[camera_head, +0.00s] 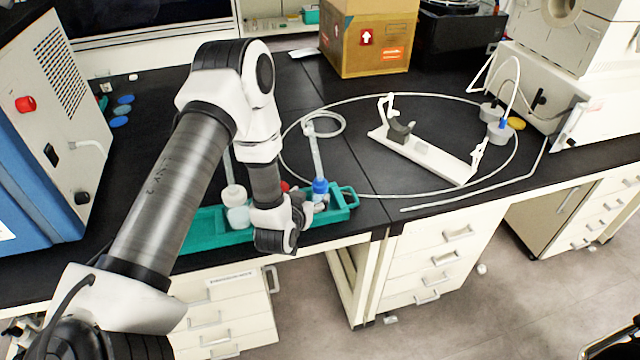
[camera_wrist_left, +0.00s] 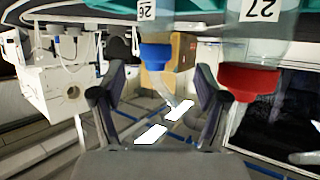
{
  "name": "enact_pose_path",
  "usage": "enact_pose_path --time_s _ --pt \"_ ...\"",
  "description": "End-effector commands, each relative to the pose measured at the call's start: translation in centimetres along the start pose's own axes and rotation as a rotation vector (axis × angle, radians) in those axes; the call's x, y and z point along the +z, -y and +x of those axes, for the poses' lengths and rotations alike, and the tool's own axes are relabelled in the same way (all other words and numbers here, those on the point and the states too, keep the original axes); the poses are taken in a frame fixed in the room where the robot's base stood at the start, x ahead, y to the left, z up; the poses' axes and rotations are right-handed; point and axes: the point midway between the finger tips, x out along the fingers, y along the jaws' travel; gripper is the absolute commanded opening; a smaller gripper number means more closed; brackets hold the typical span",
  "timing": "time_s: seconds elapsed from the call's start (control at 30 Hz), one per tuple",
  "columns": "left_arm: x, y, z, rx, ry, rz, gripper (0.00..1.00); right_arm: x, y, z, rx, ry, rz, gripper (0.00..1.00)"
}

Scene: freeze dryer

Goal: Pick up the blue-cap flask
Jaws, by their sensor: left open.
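The blue-cap flask (camera_head: 320,187) stands at the right end of the teal rack (camera_head: 352,199) near the bench's front edge. My left gripper (camera_head: 304,208) is just beside it and partly covers its body. In the left wrist view, which looks upside down, the blue-cap flask (camera_wrist_left: 156,55), labelled 26, hangs between and a little above the open fingers of my left gripper (camera_wrist_left: 160,82). The fingers appear apart from its cap. My right gripper is not in view.
A red-cap flask (camera_wrist_left: 249,82), labelled 27, is close to one finger; my gripper mostly hides it in the head view. A white-cap flask (camera_head: 234,193) stands left in the rack. A cardboard box (camera_head: 370,40) and a looped tube with a white stand (camera_head: 425,157) lie behind.

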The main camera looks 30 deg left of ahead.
Motion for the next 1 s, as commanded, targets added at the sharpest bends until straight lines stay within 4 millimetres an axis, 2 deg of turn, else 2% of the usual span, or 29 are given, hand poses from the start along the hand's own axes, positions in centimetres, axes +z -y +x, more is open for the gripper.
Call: enact_pose_path --time_s 0.07,0.27,0.37,0.5,0.7,0.73,0.93,1.0 --pt "-0.9 0.2 1.2 -0.007 -0.026 0.000 0.74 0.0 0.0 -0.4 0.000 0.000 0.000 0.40" --pt "-0.9 -0.1 3.5 -0.004 -0.022 0.002 0.74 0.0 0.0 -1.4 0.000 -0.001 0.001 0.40" --pt "-1.1 -0.5 5.4 -0.004 -0.022 0.002 0.74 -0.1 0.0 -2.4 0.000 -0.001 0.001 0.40" --pt "-0.7 -0.5 7.4 -0.005 -0.019 0.000 0.74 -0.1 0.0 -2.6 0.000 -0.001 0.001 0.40" --pt "-0.6 -0.5 7.6 -0.004 -0.018 0.000 0.74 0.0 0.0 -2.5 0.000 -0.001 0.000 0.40" --pt "-0.6 -0.5 7.6 -0.004 -0.018 0.000 0.71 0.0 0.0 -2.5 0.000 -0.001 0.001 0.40" --pt "-0.6 -0.5 7.6 -0.004 -0.017 0.000 0.00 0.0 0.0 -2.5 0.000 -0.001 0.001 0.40" --pt "-0.6 -0.5 7.6 -0.004 -0.017 0.000 0.00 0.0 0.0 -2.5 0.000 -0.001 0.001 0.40"
